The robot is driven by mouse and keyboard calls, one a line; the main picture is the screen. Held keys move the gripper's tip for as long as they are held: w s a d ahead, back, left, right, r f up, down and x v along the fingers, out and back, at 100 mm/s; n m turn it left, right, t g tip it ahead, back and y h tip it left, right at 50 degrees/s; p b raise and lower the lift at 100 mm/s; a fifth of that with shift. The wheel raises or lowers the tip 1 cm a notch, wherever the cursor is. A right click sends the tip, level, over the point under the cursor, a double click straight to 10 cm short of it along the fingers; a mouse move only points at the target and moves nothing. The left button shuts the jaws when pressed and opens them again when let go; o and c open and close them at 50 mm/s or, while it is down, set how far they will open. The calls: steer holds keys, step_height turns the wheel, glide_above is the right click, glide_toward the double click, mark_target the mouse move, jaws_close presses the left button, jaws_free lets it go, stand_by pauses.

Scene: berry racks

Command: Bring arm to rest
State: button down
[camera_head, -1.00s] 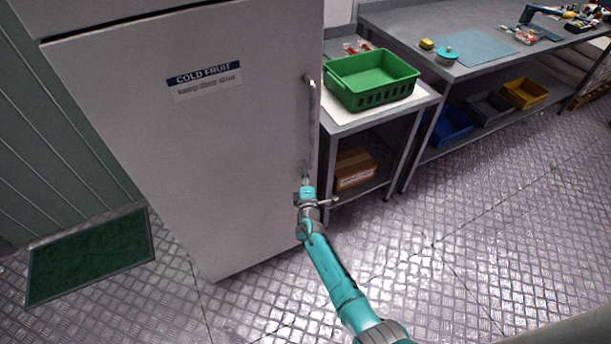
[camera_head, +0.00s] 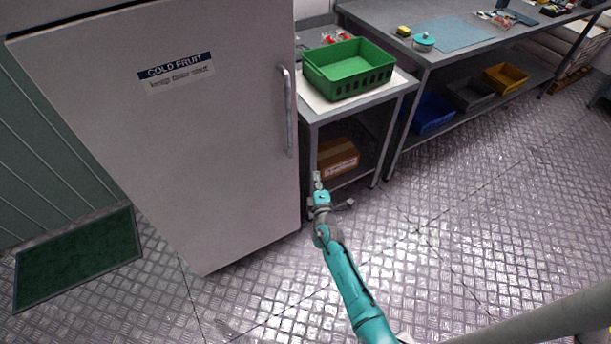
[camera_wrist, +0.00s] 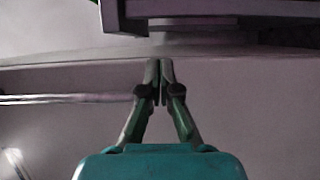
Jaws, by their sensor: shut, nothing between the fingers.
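My arm reaches up from the bottom of the head view. My gripper (camera_head: 317,178) is at its end, just right of the fridge's lower right edge and in front of the small table. In the wrist view my gripper (camera_wrist: 160,82) shows its two fingers closed together with nothing between them. The white fridge (camera_head: 190,140), labelled COLD FRUIT, has its door shut. Its vertical handle (camera_head: 290,110) is above and left of my gripper, and the gripper is apart from it.
A green crate (camera_head: 347,70) stands on the small table (camera_head: 330,112), with a cardboard box (camera_head: 337,157) on its lower shelf. A long workbench (camera_head: 470,52) runs along the right. A green mat (camera_head: 78,258) lies at lower left. Open metal floor (camera_head: 470,220) spreads right.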

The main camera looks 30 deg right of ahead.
steer(key=shift+s+d, duration=0.3)
steer(key=s+a+f+m+g+y, duration=0.15)
steer(key=s+a, duration=0.25)
steer(key=s, duration=0.6)
steer(key=s+a+f+m+y, duration=0.1)
steer(key=s+a+f+m, duration=0.2)
steer(key=s, duration=0.7)
steer(key=s+a+m+g+y, duration=0.1)
steer(key=s+a+m+y, duration=0.1)
steer(key=s+a, duration=0.6)
steer(key=s+a+r+m+y, duration=0.2)
steer(key=s+r+m, duration=0.5)
steer(key=s+r, duration=1.5)
steer(key=shift+s+a+r+t, duration=0.35)
steer(key=shift+a+r, duration=0.15)
steer(key=shift+r, duration=0.4)
